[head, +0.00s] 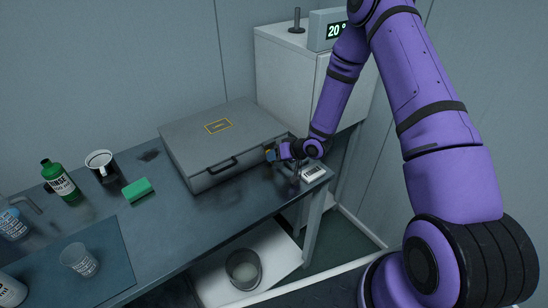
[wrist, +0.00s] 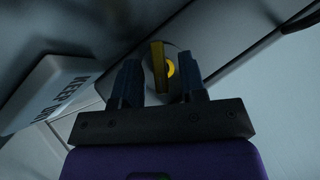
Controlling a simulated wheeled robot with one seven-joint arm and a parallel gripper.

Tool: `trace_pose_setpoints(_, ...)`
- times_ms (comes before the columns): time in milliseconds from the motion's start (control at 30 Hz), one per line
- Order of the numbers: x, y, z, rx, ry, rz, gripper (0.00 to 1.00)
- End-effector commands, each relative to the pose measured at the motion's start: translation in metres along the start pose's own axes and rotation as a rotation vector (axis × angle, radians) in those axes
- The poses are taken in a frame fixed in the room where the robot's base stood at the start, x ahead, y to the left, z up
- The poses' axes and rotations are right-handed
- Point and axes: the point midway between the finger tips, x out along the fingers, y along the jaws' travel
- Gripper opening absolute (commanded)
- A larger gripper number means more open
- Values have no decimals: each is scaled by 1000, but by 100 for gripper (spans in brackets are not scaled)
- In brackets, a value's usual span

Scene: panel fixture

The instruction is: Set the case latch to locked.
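The grey case (head: 222,140) lies closed on the table, with a dark handle on its front side and a yellow-framed label on its lid. The latch, a yellow bar (wrist: 158,66) on a round dark base with a yellow mark beside it, shows in the wrist view. My gripper (wrist: 159,72) is open, with one finger on each side of the latch bar and gaps visible between. In the head view my gripper (head: 275,153) is at the case's right side, and it and my wrist mostly hide the latch. The setting of the latch is not readable.
A small white box (head: 313,173) sits on the table's right corner, close to my wrist. A green sponge (head: 138,189), a mug (head: 101,164) and a green bottle (head: 59,180) stand left of the case. A white cabinet (head: 290,75) stands behind. The table in front of the case is clear.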

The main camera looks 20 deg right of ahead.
Motion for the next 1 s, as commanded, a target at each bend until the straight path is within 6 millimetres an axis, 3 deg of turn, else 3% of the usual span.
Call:
trace_pose_setpoints(167, 12, 0, 0, 0, 0, 0, 38)
trace_pose_setpoints(467, 14, 0, 0, 1, 0, 1, 38)
trace_pose_setpoints(633, 14, 0, 0, 1, 0, 1, 2)
trace_pose_setpoints(1000, 14, 0, 0, -31, -1, 33, 0)
